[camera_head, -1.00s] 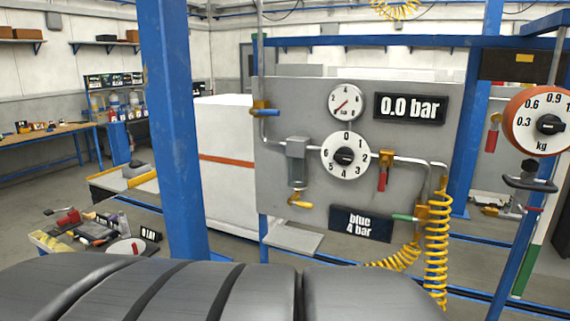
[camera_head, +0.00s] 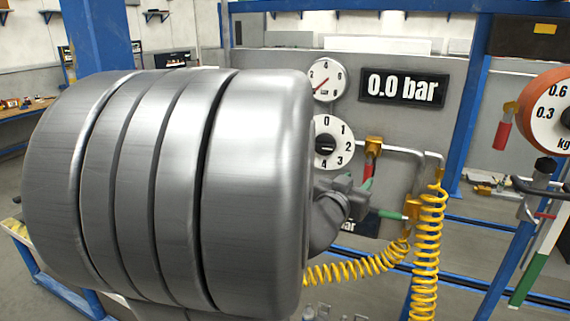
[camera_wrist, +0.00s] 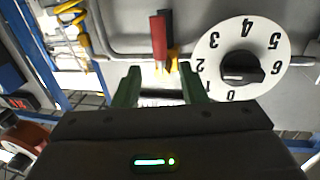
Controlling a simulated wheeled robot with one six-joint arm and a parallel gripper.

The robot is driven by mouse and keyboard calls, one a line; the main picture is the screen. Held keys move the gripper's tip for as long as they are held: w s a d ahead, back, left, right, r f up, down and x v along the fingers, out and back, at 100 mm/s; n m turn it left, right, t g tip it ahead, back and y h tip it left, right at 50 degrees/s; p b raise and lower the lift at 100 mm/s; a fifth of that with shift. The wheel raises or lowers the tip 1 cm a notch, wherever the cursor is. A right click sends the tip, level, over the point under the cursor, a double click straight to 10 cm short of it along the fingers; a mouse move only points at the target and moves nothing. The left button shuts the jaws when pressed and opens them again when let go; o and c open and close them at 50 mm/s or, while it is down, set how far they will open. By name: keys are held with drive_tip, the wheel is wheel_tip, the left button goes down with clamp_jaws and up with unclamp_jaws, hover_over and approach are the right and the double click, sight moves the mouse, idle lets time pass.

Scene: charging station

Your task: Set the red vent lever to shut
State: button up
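The red vent lever (camera_head: 369,164) hangs down from its yellow valve on the grey panel, right of the white numbered dial. My gripper (camera_head: 364,187) is in front of the panel near the lever's lower part, which it partly hides. In the wrist view, which is upside down, the red lever (camera_wrist: 158,38) stands beyond the green fingertips of my gripper (camera_wrist: 160,72). The fingers are apart, one to each side of the lever's line, with nothing held between them. Whether they touch the lever I cannot tell.
The white dial (camera_head: 328,142) is close beside my gripper. A green-handled valve (camera_head: 389,214) and yellow coiled hoses (camera_head: 428,250) are just below and right. The display (camera_head: 403,88) reads 0.0 bar. A red-rimmed scale (camera_head: 553,110) is at the right. My arm hides the panel's left part.

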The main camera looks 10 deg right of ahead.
sight(367, 170)
drive_tip(key=p+x, duration=0.1)
drive_tip(key=x, duration=0.7)
drive_tip(key=shift+w+d, duration=0.3)
drive_tip(key=shift+c, duration=0.5)
clamp_jaws()
